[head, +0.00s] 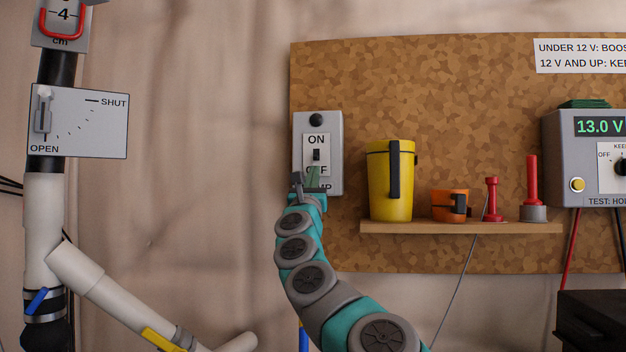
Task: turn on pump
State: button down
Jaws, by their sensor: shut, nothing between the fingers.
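The pump switch (299,150) is a grey box on the left edge of the cork board. It has a white plate marked ON above and OFF below, with a small dark toggle (316,155) in a slot between the words. A dark round knob or lamp sits at the box's top. My gripper (313,174) is shut and empty in front of the lower part of the plate, just below the toggle. It partly hides the OFF word and the lower label. I cannot tell whether its tips touch the switch, nor which way the toggle is set.
A shelf (400,228) right of the switch holds a yellow mug (380,185), an orange cup (446,205) and red tools. A grey meter box (562,150) reading 13.0 V is far right. White pipes (42,215) and an OPEN/SHUT gauge plate (105,130) stand left.

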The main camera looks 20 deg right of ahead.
jog(key=shift+w+d+r, duration=0.2)
jog(key=shift+w+r, duration=0.1)
jog(key=shift+r, duration=0.1)
